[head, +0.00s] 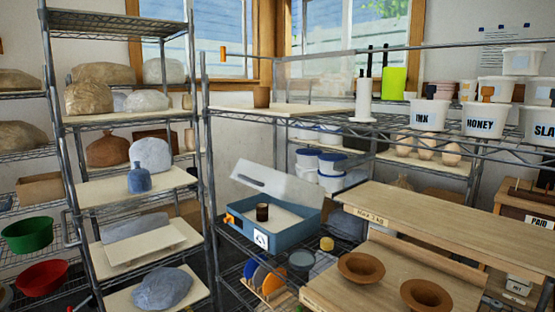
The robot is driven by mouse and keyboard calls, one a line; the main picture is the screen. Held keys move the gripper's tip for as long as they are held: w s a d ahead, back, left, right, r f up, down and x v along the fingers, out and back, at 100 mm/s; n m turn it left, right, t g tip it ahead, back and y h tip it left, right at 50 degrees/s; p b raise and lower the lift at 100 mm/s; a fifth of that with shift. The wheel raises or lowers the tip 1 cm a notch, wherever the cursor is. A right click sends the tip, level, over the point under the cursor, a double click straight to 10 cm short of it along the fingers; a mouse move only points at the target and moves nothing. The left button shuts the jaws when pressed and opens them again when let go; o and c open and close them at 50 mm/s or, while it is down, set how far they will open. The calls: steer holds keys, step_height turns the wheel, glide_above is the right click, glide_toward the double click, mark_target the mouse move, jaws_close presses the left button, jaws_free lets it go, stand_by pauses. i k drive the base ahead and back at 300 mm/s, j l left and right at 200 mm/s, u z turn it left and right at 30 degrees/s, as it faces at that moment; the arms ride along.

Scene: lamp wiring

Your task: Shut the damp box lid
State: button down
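The damp box (285,237) is a blue open-topped tub on a wire shelf near the middle of the head view. Its pale translucent lid (278,184) stands tilted up along the back edge, so the box is open. Inside, a dark brown cup (262,212) stands on a white slab (288,217). A white label (261,239) is on the front, and a small orange piece (229,219) is at the left corner. My gripper is not in view.
A wooden bench with two brown bowls (361,267) is at the right front. White lidded tubs (331,170) stand behind the box. A tall wire rack with boards and wrapped lumps (150,154) is at the left. A wire shelf with a pale board (260,110) is above and behind.

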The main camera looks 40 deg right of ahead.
mark_target(241, 169)
steer(key=i+z, duration=0.35)
steer(key=i+j+z, duration=0.15)
steer(key=i+z, duration=0.25)
steer(key=i, duration=0.15)
steer(key=i+j+z, duration=0.7)
steer(key=i, duration=0.15)
